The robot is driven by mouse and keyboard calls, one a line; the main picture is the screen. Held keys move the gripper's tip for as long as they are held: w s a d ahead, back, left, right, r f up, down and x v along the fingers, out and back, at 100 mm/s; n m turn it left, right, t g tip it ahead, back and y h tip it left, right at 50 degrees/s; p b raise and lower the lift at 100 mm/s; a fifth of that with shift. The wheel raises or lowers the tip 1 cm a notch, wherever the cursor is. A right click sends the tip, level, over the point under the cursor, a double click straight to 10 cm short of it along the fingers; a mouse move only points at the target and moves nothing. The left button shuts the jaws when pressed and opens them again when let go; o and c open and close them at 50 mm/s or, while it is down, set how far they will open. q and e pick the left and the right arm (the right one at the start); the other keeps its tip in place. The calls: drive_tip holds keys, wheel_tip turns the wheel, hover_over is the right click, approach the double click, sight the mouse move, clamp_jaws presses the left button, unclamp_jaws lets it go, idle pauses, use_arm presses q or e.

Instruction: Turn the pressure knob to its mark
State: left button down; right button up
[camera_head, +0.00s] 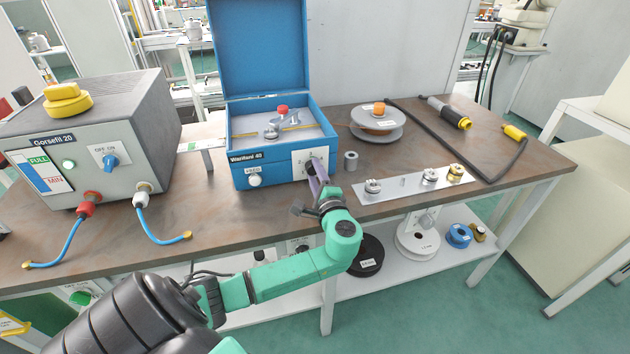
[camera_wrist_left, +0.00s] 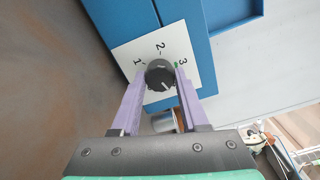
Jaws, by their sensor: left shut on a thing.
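The pressure knob (camera_wrist_left: 159,75) is black and round, on a white dial plate with the numbers 1, 2 and 3 in the left wrist view. A small green mark (camera_wrist_left: 176,65) lies beside the 3. A pale line on the knob's face seems to point toward the gripper, away from the numbers. My left gripper (camera_wrist_left: 160,80) has its purple fingers on both sides of the knob, shut on it. In the head view the left gripper (camera_head: 317,172) reaches the dial plate (camera_head: 300,157) on the blue machine (camera_head: 270,172) and hides the knob. My right gripper is out of view.
A grey welding unit (camera_head: 120,125) with two blue cables stands at left. A small metal cylinder (camera_head: 351,161) stands close right of the gripper. A metal strip with several fittings (camera_head: 405,190), a spool (camera_head: 377,125) and a torch (camera_head: 450,112) lie farther right.

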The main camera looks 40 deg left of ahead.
use_arm(q)
drive_tip(key=n+b, duration=0.2)
drive_tip(key=b, duration=0.1)
drive_tip(key=n+b, duration=0.3)
drive_tip(key=f+n+b, duration=0.1)
drive_tip(key=n+b, duration=0.2)
drive_tip(key=shift+r+n+b, duration=0.3)
drive_tip(key=shift+n+b, duration=0.8)
drive_tip(key=shift+b, duration=0.15)
drive_tip(key=shift+c, duration=2.1)
unclamp_jaws()
drive_tip(key=shift+r, duration=0.15)
drive_tip(key=shift+s+d, duration=0.1)
